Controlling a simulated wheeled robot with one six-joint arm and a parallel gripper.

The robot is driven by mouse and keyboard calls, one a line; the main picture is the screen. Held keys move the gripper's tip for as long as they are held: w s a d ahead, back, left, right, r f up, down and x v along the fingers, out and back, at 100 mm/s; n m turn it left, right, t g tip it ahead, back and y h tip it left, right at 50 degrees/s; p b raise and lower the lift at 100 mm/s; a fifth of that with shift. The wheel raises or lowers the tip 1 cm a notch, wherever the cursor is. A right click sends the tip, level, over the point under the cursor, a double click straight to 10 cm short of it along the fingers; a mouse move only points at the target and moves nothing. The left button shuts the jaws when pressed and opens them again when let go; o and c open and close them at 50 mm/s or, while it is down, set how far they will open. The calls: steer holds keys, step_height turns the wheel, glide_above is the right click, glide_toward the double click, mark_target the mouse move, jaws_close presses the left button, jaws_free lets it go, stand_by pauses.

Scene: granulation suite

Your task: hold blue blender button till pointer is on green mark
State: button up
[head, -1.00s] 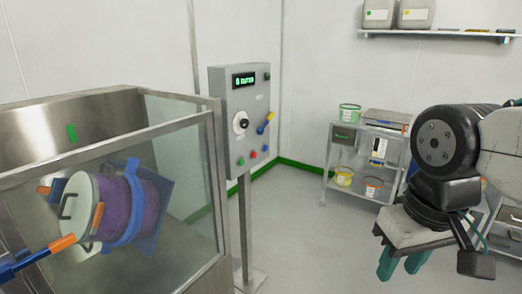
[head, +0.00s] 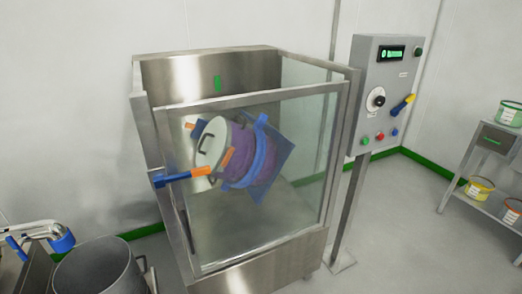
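The blue button (head: 394,132) is the right one of three small buttons low on the grey control panel (head: 362,118). A purple blender drum (head: 241,150) with blue bands and a pale lid sits tilted behind the glass of a steel enclosure. A green mark (head: 217,84) is on the enclosure's back wall. A small orange tip (head: 190,125) shows up and left of the lid, below the mark and apart from it; I cannot tell surely that it is the pointer. My gripper is out of view.
A red button (head: 380,136), a green button (head: 366,141), a black dial (head: 376,98) and a yellow-blue lever (head: 403,104) share the panel. The steel enclosure (head: 160,85) stands left of it. A shelf cart (head: 492,145) with tubs is at right; floor between is clear.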

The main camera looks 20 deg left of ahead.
jaws_close()
stand_by(1.7)
